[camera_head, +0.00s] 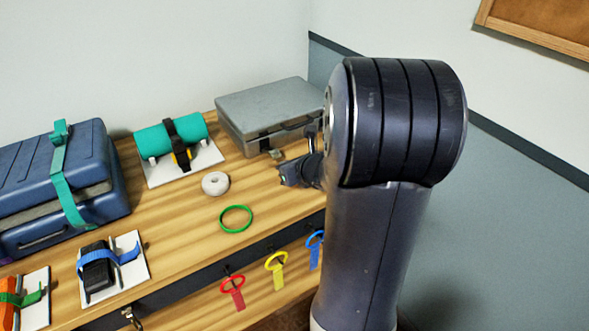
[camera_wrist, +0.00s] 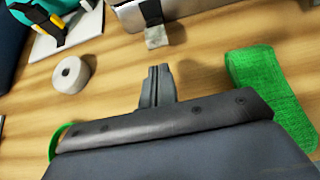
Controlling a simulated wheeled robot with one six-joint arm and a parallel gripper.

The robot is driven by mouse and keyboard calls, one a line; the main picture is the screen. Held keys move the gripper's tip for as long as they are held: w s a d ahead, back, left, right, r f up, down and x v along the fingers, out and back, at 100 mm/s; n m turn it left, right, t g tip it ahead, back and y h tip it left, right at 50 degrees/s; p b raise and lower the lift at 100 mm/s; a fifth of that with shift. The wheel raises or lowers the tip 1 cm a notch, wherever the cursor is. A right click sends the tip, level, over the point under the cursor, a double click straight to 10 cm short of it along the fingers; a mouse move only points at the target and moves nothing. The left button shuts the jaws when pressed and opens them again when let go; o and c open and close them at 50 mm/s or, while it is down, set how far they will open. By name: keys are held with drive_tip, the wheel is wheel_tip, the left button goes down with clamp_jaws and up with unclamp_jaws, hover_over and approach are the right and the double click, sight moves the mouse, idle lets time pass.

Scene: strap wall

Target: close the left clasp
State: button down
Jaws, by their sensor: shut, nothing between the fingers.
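A grey metal case (camera_head: 268,106) lies shut-looking on the bench at the back. Its left clasp (camera_head: 277,154) hangs off the front face and sticks outward, apart from the lid. In the wrist view the clasp (camera_wrist: 157,36) is a silver plate on a dark piece at the case's front edge (camera_wrist: 190,8). My gripper (camera_wrist: 157,72) is shut and empty, with its fingertips just in front of the clasp, pointing at it; a small gap of wood shows between them. In the head view my arm hides the case's right front, so a right clasp cannot be seen.
A white roll (camera_head: 215,183) and a green ring (camera_head: 236,219) lie left of my gripper. A teal roll (camera_head: 170,138) on a white board stands left of the case. A green strap (camera_wrist: 270,90) lies to the right. A blue suitcase (camera_head: 50,180) stands far left.

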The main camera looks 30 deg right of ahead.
sight(271, 153)
drive_tip(key=shift+x, duration=1.75)
drive_tip(key=shift+s+r, duration=0.1)
drive_tip(key=shift+r, duration=0.05)
drive_tip(key=shift+r+p, duration=0.25)
drive_tip(key=shift+p, duration=0.45)
drive_tip(key=shift+g, duration=0.3)
